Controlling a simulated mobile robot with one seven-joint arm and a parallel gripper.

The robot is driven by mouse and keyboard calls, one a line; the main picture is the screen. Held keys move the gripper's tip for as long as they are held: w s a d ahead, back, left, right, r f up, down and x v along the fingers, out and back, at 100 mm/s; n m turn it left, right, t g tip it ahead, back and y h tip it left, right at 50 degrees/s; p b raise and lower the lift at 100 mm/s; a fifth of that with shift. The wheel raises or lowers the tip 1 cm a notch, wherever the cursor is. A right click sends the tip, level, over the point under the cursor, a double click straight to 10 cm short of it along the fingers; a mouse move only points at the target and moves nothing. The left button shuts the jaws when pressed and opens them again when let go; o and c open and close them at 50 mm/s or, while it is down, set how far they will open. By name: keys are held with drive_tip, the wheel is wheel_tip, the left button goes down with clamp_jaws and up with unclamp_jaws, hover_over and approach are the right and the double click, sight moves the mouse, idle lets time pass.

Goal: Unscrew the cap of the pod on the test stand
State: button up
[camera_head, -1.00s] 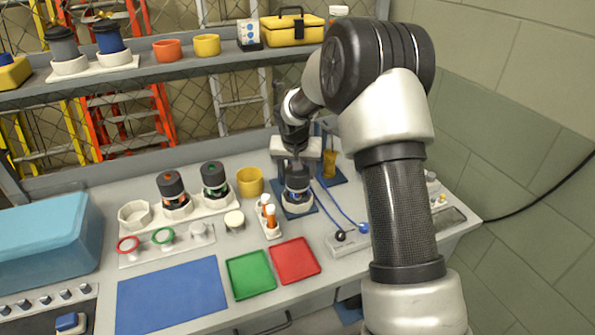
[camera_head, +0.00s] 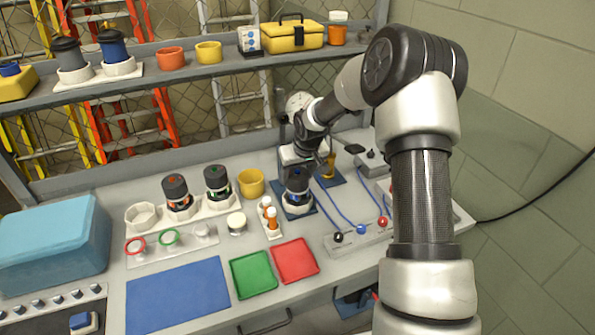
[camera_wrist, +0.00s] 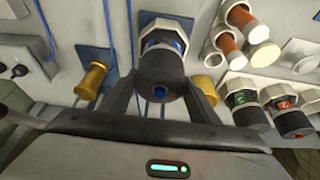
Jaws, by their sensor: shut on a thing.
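The pod (camera_head: 297,197) stands upright on the blue test stand (camera_head: 300,213) at the middle back of the bench. Its dark cap (camera_head: 296,180) has a blue mark on top. In the wrist view the pod's white and blue collar (camera_wrist: 163,42) and the dark cap (camera_wrist: 165,72) show upside down. My gripper (camera_wrist: 160,88) has a finger on each side of the cap and is shut on it. In the head view my gripper comes in from behind the pod, and its fingertips are mostly hidden.
A yellow cylinder (camera_head: 328,167) on a blue plate stands close right of the stand. Blue cables run to a terminal strip (camera_head: 352,240) on the right. A rack (camera_head: 203,213) with two capped pods and a yellow cup (camera_head: 251,183) lie left. A loaded shelf (camera_head: 190,75) crosses behind.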

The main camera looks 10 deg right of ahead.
drive_tip(key=shift+r+n+g+y+p, duration=0.1)
drive_tip(key=shift+n+g+y+p, duration=0.4)
drive_tip(key=shift+n+p, duration=1.25)
drive_tip(key=shift+d+n+y+b, duration=0.1)
drive_tip(key=shift+n+y+b, duration=0.2)
drive_tip(key=shift+n+y, duration=0.35)
drive_tip(key=n+g, duration=0.1)
drive_tip(key=n, duration=0.2)
drive_tip(key=n+g+y, duration=0.1)
drive_tip(key=n, duration=0.2)
drive_tip(key=shift+n, duration=0.4)
drive_tip(key=o, duration=1.1)
